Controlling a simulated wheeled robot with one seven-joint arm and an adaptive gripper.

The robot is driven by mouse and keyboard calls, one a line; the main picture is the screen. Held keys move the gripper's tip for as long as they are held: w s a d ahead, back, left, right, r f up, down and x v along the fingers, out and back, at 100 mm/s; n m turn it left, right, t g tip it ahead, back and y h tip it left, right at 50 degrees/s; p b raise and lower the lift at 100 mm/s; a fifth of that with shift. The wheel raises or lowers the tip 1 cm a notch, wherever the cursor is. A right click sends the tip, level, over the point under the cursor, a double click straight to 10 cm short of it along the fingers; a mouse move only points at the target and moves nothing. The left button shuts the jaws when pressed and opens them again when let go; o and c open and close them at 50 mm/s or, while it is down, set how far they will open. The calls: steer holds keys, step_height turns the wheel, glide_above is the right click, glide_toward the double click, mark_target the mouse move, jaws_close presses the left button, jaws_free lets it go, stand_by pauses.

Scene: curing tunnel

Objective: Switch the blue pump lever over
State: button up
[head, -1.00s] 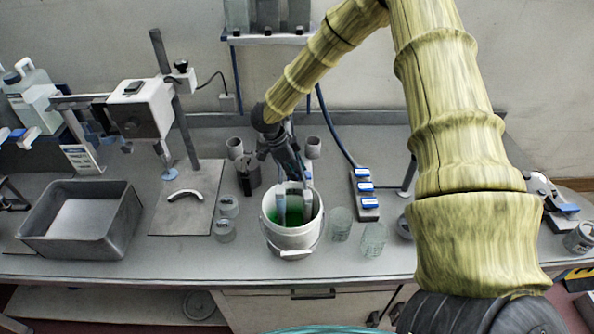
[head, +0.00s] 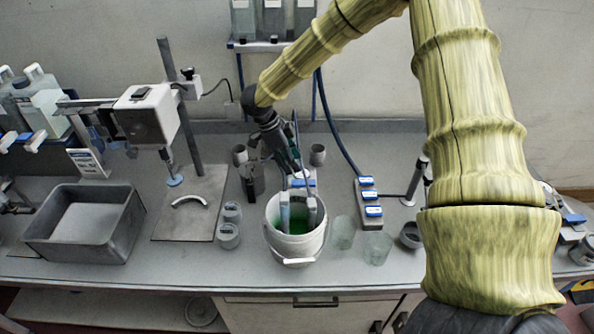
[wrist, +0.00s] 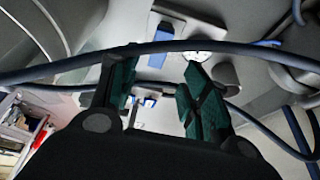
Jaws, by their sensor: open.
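My gripper (head: 290,162) reaches down behind the white bucket (head: 296,243), its fingertips partly hard to make out there. In the wrist view my gripper (wrist: 158,82) shows two dark green fingers spread apart with nothing between them. A pale box with a blue part (head: 303,180) sits just behind the bucket, close under the fingers, partly hidden. In the wrist view a box with a blue part (wrist: 165,30) lies beyond the fingertips. I cannot tell for sure which blue part is the pump lever, nor its position.
A strip with several blue-topped switches (head: 369,197) stands right of the bucket. Glass beakers (head: 377,248) stand between them at the front. A dark hose (wrist: 190,47) crosses the wrist view in front of the fingers. A grey tray (head: 45,240) is at left.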

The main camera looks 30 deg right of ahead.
steer(key=shift+v, duration=1.9)
